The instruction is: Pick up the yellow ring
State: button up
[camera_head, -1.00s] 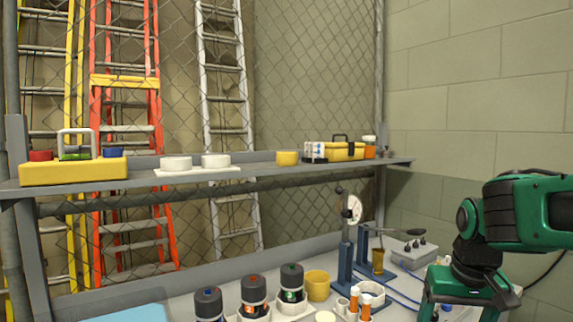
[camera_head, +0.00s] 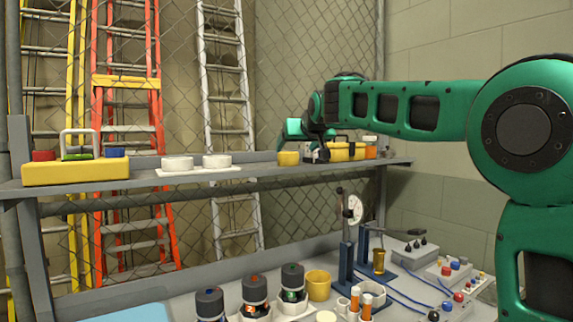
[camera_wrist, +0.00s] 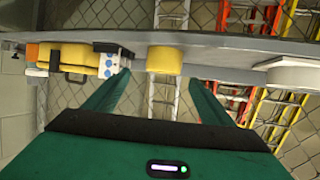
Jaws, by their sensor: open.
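A yellow ring (camera_head: 289,158) sits on the shelf, left of a yellow toolbox. It also shows in the wrist view (camera_wrist: 164,60), ahead of and between my fingers, not touched by them. A second yellow ring-shaped or cup-like piece (camera_head: 318,285) stands on the bench below. My gripper (camera_wrist: 160,88) is open and empty, with one green finger on each side of the shelf ring's line. In the head view my gripper (camera_head: 290,136) is close to and just above the shelf ring, partly hidden by its own wrist.
The grey shelf (camera_head: 255,171) also holds two white rings (camera_head: 178,163), a yellow caddy (camera_head: 75,171) and a yellow toolbox (camera_head: 345,151) close beside the ring. A mesh fence (camera_head: 285,80) stands behind. Bottles and instruments crowd the bench below.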

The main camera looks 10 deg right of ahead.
aim_at(290, 155)
jog(key=x, duration=0.6)
jog(key=shift+s+a+f, duration=0.1)
jog(key=shift+a+f, duration=0.2)
jog(key=shift+a, duration=0.05)
jog(key=shift+w+f, duration=0.25)
jog(key=shift+w, duration=0.35)
jog(key=c, duration=1.1)
